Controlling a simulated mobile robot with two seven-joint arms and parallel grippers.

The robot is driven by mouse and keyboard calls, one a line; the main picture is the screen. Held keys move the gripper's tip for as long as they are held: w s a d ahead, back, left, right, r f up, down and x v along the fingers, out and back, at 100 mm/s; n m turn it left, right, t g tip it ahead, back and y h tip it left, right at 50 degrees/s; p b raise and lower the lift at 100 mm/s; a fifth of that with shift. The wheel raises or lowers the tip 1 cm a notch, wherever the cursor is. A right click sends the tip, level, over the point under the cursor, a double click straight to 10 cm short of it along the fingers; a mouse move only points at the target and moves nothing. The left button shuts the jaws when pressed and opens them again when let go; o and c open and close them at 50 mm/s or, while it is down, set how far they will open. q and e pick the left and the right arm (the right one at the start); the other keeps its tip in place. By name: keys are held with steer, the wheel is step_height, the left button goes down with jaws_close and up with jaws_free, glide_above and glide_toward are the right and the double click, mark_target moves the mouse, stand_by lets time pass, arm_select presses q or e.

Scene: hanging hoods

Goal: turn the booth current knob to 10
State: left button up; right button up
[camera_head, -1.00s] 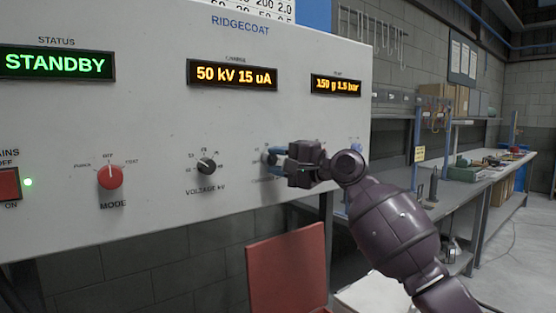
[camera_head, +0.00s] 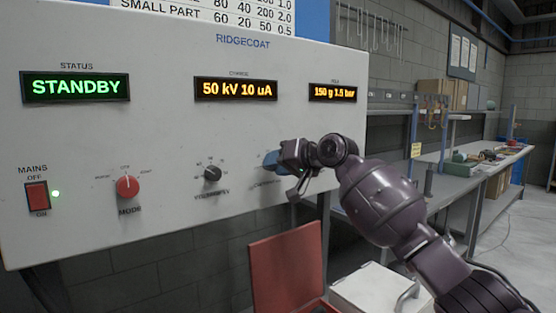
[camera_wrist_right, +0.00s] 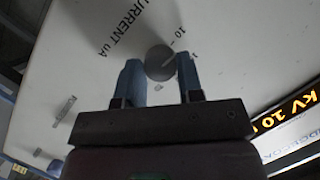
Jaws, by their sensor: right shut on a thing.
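In the head view the right gripper (camera_head: 271,161) reaches the panel from the right and hides the knob. The charge display (camera_head: 236,90) reads "50 kV 10 uA". My left gripper is not in view.
The voltage knob (camera_head: 213,174), red mode knob (camera_head: 127,187) and mains switch (camera_head: 37,197) are left of the gripper on the same panel. The status display (camera_head: 76,87) reads "STANDBY". A red open lid (camera_head: 286,268) stands below the panel. A workbench (camera_head: 470,160) is at the right.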

steer(key=shift+r+n+h+p, duration=0.15)
steer(key=shift+n+h+p, duration=0.4)
steer(key=shift+n, duration=0.25)
steer(key=o, duration=0.9)
steer(key=p+v, duration=0.2)
steer(key=v, duration=0.8)
steer(key=shift+s+d, duration=0.2)
steer(key=shift+s, duration=0.15)
